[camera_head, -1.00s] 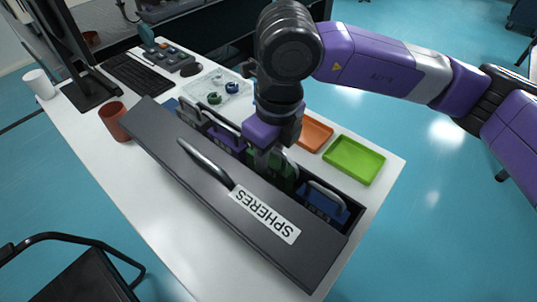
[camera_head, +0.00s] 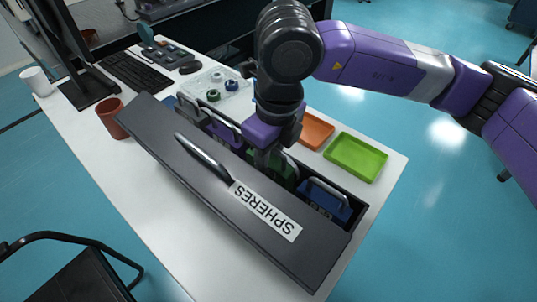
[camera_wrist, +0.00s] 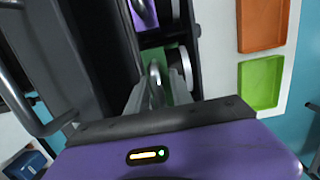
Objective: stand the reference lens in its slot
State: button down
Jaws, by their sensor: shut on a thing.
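My gripper (camera_head: 265,160) is down in the long dark box labelled SPHERES, at the green case (camera_head: 283,170). In the wrist view my fingers (camera_wrist: 150,98) are shut on a grey metal loop (camera_wrist: 155,74), which appears to be the green case's handle. A pale round part (camera_wrist: 180,62) shows beside it, partly covered. Two ring-shaped pieces, one greenish (camera_head: 213,95) and one bluish (camera_head: 231,86), lie in a clear tray (camera_head: 240,94) behind the box. I cannot tell which thing is the reference lens, and I cannot make out its slot.
The box's black front (camera_head: 215,190) has a long bar handle. Purple (camera_head: 225,132) and blue (camera_head: 325,203) cases stand in the box. Orange (camera_head: 316,130) and green (camera_head: 357,157) trays lie behind it. A red-brown cup (camera_head: 112,118) and keyboard (camera_head: 135,72) are at the left.

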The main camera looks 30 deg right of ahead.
jog(key=shift+f+b, duration=0.45)
jog(key=shift+b, duration=0.1)
dwell(0.4)
jog(key=shift+c, duration=1.2)
grip_release()
jog(key=shift+r, duration=0.1)
jog(key=shift+r+p, duration=2.15)
jog(key=shift+r, duration=2.3)
